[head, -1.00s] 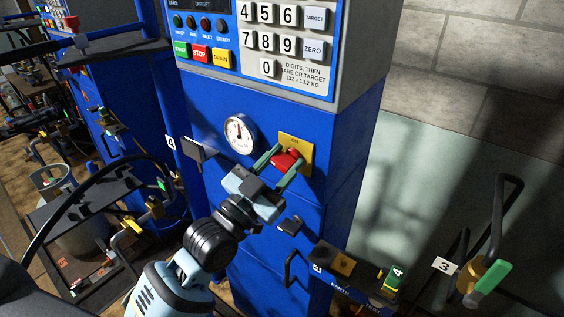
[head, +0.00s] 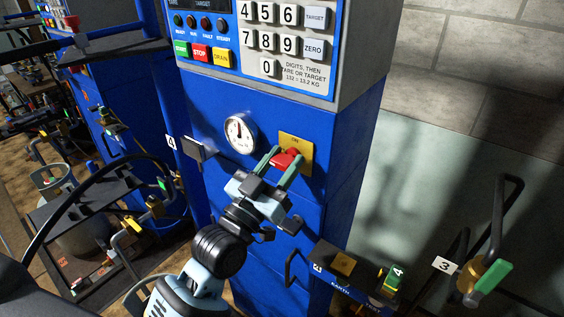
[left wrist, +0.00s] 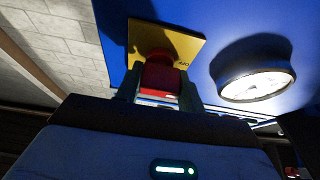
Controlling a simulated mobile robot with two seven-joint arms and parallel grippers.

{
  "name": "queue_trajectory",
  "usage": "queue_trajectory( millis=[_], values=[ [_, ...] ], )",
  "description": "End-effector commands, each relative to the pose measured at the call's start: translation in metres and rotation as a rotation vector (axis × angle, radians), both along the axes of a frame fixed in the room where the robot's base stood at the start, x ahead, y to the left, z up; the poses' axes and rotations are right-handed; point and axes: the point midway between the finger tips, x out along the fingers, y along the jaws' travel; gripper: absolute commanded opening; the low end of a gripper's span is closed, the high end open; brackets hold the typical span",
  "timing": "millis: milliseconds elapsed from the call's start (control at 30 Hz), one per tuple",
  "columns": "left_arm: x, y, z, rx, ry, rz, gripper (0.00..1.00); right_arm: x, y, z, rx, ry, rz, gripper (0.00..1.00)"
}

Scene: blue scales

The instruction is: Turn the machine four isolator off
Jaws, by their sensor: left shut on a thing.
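My left gripper (head: 281,165) reaches up to the switch from below left. Its green fingers lie on either side of the red handle and are shut on it. The fingers partly hide the handle, so its exact angle is hard to read. My right gripper is in neither view.
A round gauge (head: 240,133) sits left of the switch; it also shows in the left wrist view (left wrist: 257,84). A keypad panel (head: 282,75) is above. A green-handled valve (head: 488,280) stands at right.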

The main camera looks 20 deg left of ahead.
Motion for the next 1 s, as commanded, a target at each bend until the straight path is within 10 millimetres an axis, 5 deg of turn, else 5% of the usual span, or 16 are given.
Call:
queue_trajectory(
  millis=[33,67,233,567,1000],
  values=[
    [0.0,0.0,-0.001,-0.003,0.003,-0.002,0.15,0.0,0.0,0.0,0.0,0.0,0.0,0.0],
    [0.0,0.0,-0.001,-0.003,0.003,-0.002,0.39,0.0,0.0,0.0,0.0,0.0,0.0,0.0],
    [0.0,0.0,-0.001,-0.002,0.003,-0.001,0.6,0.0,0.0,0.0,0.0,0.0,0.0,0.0],
    [-0.003,0.001,-0.003,0.0,0.002,0.0,0.6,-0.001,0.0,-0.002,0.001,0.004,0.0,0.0],
    [-0.056,0.02,-0.03,0.001,0.01,0.0,0.6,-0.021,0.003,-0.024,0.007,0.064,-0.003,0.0]
  ],
)
